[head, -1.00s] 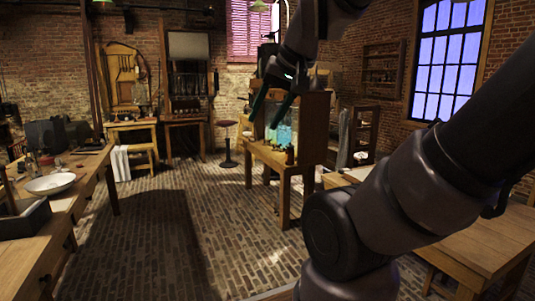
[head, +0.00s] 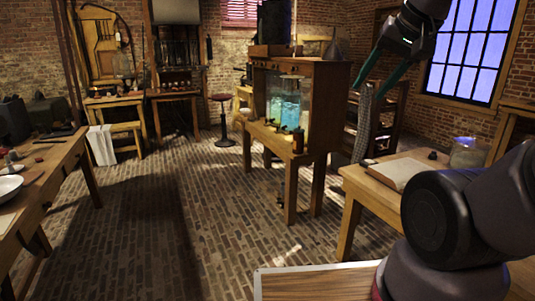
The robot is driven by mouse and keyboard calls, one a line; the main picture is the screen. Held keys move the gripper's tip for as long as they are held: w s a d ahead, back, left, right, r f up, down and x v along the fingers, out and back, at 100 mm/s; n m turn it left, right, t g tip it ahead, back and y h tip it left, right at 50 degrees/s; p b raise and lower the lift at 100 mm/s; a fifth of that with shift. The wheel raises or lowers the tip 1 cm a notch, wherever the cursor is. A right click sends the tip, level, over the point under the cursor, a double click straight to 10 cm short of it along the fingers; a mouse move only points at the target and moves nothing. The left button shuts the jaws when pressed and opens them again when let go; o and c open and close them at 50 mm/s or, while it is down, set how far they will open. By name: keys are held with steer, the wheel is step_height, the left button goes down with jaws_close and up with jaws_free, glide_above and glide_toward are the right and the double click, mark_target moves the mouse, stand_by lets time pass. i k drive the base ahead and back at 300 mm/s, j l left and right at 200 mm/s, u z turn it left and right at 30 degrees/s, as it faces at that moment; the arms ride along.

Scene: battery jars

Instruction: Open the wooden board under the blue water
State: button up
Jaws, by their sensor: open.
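The blue water (head: 285,112) glows in glass jars inside a wooden cabinet on a tall wooden table (head: 272,137) near the middle of the head view. Below the jars is the table's wooden front edge; I cannot tell which part is the board. My gripper (head: 378,82) is in the upper right of the view, pointing down and left. Its two dark green-edged fingers are apart, and nothing shows between them. In the picture it is to the right of the cabinet, apart from it.
Small bottles (head: 298,140) stand at the table's front edge. A right-hand table (head: 355,181) holds a book or board (head: 400,172) and a glass jar (head: 466,153). A left workbench (head: 55,165) carries a white bowl (head: 8,187). The brick floor (head: 165,215) between is open.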

mark_target(291, 127)
steer(key=i+l, duration=0.15)
steer(key=i, duration=1.95)
steer(key=i+l+u, duration=0.2)
steer(key=i, duration=0.2)
steer(key=i+l+u, duration=0.2)
steer(key=i, duration=0.2)
steer(key=i+l+u, duration=0.25)
steer(key=i, duration=0.15)
steer(key=j, duration=0.05)
